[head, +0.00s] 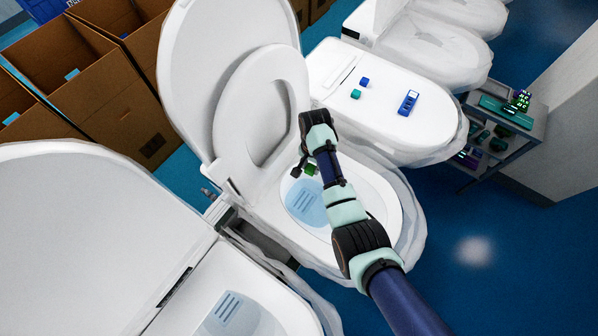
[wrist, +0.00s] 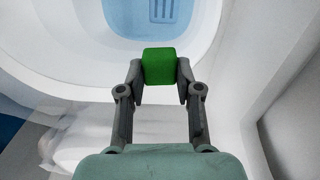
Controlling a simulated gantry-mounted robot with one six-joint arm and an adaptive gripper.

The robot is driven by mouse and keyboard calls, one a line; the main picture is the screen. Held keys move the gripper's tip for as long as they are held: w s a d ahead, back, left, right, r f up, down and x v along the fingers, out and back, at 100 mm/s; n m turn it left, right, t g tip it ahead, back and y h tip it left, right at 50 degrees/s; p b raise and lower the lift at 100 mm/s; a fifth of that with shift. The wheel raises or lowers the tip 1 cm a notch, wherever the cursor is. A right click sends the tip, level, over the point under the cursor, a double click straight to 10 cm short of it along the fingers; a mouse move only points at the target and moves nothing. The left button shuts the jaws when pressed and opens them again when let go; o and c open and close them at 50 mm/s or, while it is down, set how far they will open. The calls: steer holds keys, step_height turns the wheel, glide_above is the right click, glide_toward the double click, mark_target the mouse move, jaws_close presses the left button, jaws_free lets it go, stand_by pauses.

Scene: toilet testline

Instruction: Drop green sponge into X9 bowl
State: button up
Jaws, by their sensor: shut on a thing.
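The green sponge (wrist: 159,66) is a small block between the two fingertips of my gripper (wrist: 160,82), which is shut on it. In the head view the sponge (head: 311,169) shows beside my gripper (head: 304,170), over the back part of the open middle toilet. That toilet's bowl (head: 345,222) has its lid and seat up and blue water (head: 306,203) inside. In the wrist view the bowl's blue water (wrist: 140,18) lies ahead of the sponge. I see no X9 label on any toilet. My arm hides part of the bowl.
The raised seat (head: 224,130) stands close behind my gripper. A closed toilet (head: 385,110) at the right bears a blue block (head: 365,82), a teal block (head: 356,94) and a blue item (head: 408,103). Cardboard boxes (head: 112,75) stand at the back left, a cart (head: 513,130) at the right.

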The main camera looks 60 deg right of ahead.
step_height(320, 180, down, 2)
steer(key=shift+f+b, duration=0.15)
steer(key=shift+b, duration=0.5)
steer(key=o, duration=0.8)
steer(key=shift+r, duration=0.2)
step_height(320, 180, up, 7)
steer(key=shift+r, duration=0.15)
